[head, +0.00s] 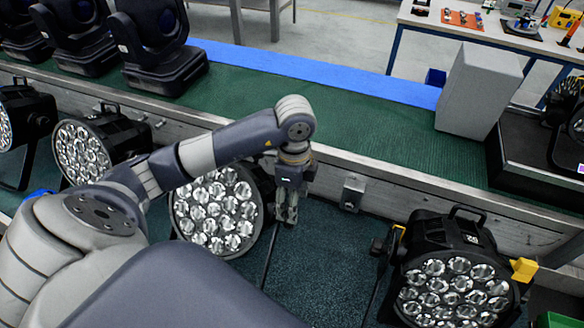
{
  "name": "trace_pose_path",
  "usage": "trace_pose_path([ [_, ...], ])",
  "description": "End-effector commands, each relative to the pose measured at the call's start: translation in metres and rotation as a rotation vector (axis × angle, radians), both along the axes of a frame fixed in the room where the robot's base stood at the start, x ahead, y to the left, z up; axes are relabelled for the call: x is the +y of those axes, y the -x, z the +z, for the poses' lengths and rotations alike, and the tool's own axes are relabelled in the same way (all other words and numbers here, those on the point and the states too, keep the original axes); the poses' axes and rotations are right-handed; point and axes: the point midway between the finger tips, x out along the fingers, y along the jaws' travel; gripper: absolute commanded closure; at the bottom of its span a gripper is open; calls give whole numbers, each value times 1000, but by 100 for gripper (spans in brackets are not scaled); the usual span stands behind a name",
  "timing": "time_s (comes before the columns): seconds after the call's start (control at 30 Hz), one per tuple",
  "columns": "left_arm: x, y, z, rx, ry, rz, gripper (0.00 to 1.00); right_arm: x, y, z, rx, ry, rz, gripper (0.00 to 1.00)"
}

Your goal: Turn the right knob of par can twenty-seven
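A black par can (212,230) with a round face of several clear lenses stands at centre, partly behind my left arm. Its number and its right knob are hidden or too small to make out. My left gripper (287,212) points down at the right side of this par can, very close to it. I cannot tell whether it touches or whether its fingers are apart. Another par can (455,290), with a label that looks like 26, stands at the right and has yellow knobs (524,270) at its sides. My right gripper is not in view.
More par cans (84,152) stand at the left. Black moving-head lights (160,50) sit on the green conveyor (330,100) behind a metal rail (375,185). A grey box (478,90) stands on the conveyor. Dark floor between the middle and right par cans is clear.

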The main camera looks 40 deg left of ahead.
Motion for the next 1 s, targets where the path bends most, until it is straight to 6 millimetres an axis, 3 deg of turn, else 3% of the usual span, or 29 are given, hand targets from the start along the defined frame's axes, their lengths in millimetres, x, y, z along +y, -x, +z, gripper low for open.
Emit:
trace_pose_path([
  [0.17, 0, 3, -33, 5, -1, 3, 42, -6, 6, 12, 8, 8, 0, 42],
  [0.4, -1, 4, -66, 2, 1, 1, 42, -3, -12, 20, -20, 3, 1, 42],
  [0.53, -1, 4, -73, 0, -1, 0, 42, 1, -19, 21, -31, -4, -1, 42],
  [0.77, -1, 4, -74, -1, -1, 0, 42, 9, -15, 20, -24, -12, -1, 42],
  [0.8, -1, 4, -74, -1, 0, 0, 45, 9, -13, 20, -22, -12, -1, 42],
  [1.0, -1, 4, -74, -1, 0, 0, 87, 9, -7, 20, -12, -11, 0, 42],
])
